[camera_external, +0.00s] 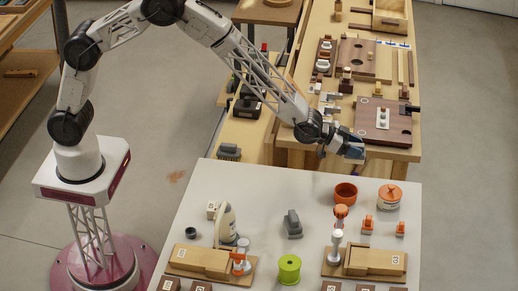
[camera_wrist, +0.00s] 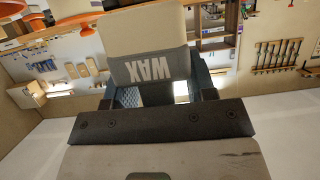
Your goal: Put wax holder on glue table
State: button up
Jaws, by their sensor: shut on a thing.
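My gripper (camera_external: 351,147) hangs above the back edge of the white-topped table, near the front end of the wooden bench. In the wrist view my gripper (camera_wrist: 158,95) is shut on a block with a tan body and a grey band reading "WAX", the wax holder (camera_wrist: 144,30). The wax holder is off any surface in that view; in the external view I cannot make it out apart from the gripper. The white-topped table (camera_external: 265,196), which seems to be the glue table, carries a pale bottle (camera_external: 226,226) whose label I cannot read.
A grey object (camera_external: 293,224), an orange pot (camera_external: 346,193), an orange-lidded tub (camera_external: 390,195), a green spool (camera_external: 289,269) and two wooden boxes (camera_external: 203,261) stand on the white table. Its back left and middle have free room. The wooden bench (camera_external: 330,70) behind is crowded.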

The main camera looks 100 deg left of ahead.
jog(key=w+d+f, duration=0.2)
jog(key=w+d, duration=0.1)
jog(key=d, duration=0.2)
jog(key=shift+w, duration=0.15)
jog(key=shift+a, duration=0.15)
